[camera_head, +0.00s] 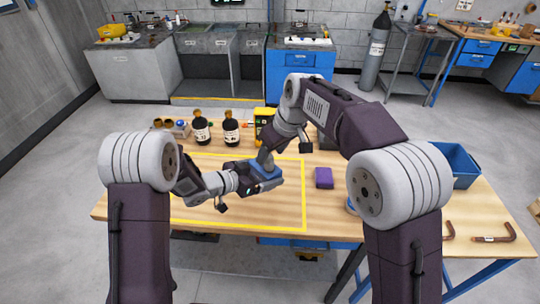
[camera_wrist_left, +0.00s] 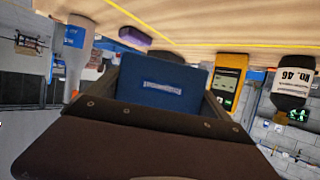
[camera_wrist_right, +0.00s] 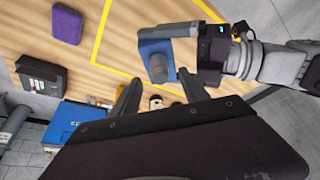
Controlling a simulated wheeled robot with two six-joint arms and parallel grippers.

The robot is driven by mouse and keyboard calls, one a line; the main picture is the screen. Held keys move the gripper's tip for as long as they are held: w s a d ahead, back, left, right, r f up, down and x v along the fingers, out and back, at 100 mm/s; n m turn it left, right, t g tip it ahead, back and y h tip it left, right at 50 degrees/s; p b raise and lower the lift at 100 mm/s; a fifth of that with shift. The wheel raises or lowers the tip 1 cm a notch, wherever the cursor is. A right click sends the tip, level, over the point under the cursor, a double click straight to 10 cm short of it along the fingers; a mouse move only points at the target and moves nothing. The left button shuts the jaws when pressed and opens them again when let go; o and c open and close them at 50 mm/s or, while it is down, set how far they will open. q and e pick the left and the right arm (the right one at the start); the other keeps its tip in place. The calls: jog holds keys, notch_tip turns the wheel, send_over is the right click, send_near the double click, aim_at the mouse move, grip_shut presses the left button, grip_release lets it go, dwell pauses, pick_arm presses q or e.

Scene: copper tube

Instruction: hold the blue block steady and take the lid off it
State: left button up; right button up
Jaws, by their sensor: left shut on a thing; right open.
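The blue block (camera_head: 266,172) is near the middle of the table, inside the yellow outline. My left gripper (camera_head: 255,180) is shut on it from the left side. In the left wrist view the blue block (camera_wrist_left: 165,88) fills the space between the fingers. In the right wrist view the blue block (camera_wrist_right: 152,48) has a grey rounded piece (camera_wrist_right: 158,68), seemingly the lid's knob, standing on it. My right gripper (camera_wrist_right: 160,92) is open, its fingers pointing down toward the knob and apart from each other. In the head view the right arm partly hides the lid.
A purple block (camera_head: 324,178) lies to the right. Dark bottles (camera_head: 231,128) and a yellow device (camera_head: 263,122) stand behind. A blue bin (camera_head: 458,168) and copper tubes (camera_head: 490,238) are at the right. The front of the outlined area is clear.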

aim_at(270, 156)
jog(key=shift+x, duration=1.65)
grip_shut()
jog(key=shift+r, duration=0.15)
jog(key=shift+r, duration=1)
jog(key=shift+r, duration=2)
